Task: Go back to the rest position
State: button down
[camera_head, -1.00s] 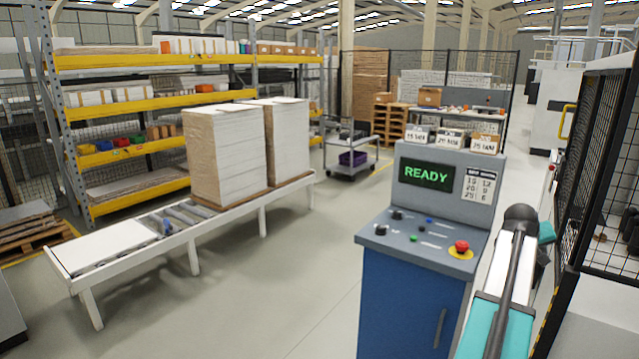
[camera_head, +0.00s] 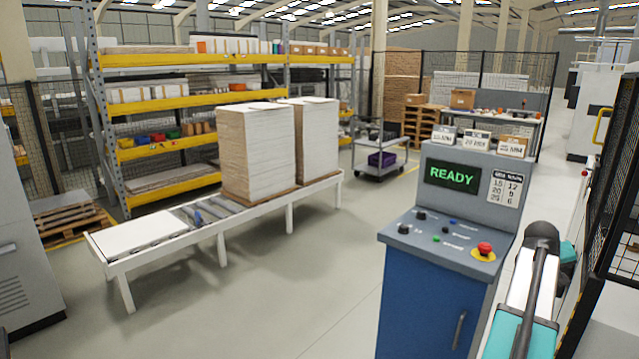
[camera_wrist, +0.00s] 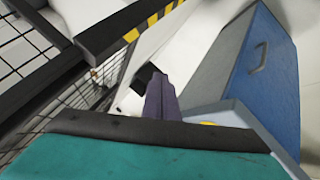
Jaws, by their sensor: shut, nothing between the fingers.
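My arm, with teal and white links and a dark joint, shows at the lower right of the head view, to the right of the control console (camera_head: 450,225). My gripper (camera_wrist: 158,92) shows in the wrist view as dark narrow fingers beyond the teal link. It looks shut and empty, with the floor and fence behind it. The gripper itself cannot be made out in the head view. The console's screen (camera_head: 452,175) reads READY in green. Its blue cabinet (camera_wrist: 262,75) also shows at the right of the wrist view.
A black mesh fence (camera_head: 617,190) stands close to the right of my arm. A yellow-and-black striped edge (camera_wrist: 150,22) shows in the wrist view. A roller conveyor (camera_head: 262,222) carries white panel stacks (camera_head: 257,155). The floor between conveyor and console is clear.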

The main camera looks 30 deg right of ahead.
jog(key=w+a+f+n+y, duration=0.1)
jog(key=w+a+f+y, duration=0.1)
jog(key=w+a+f, duration=0.6)
jog(key=w+a+f+n+y, duration=0.1)
jog(key=w+a+f, duration=0.55)
jog(key=f, duration=0.35)
jog(key=w+a+f+n+y, duration=0.1)
jog(key=a+f, duration=0.7)
jog(key=a, duration=0.3)
jog(key=w+a+f+n+g+y, duration=0.1)
jog(key=w+a+f+y, duration=0.1)
jog(key=a+f, duration=0.75)
jog(key=w+a+f+n+y, duration=0.1)
jog(key=a+f, duration=0.5)
jog(key=a, duration=0.6)
jog(key=s+a+f+n+g+y, duration=0.1)
jog(key=s+a+f+g, duration=0.1)
jog(key=s+a+f, duration=0.65)
jog(key=s+a+f+n+g+y, duration=0.1)
jog(key=s+a+f, duration=0.2)
jog(key=a, duration=1)
jog(key=s+a+f+n+g+b, duration=0.1)
jog(key=s+a+f+g, duration=0.1)
jog(key=s+a, duration=0.5)
jog(key=shift+s+a+f+g, duration=0.3)
jog(key=shift+s+f, duration=0.35)
jog(key=shift+s, duration=1.5)
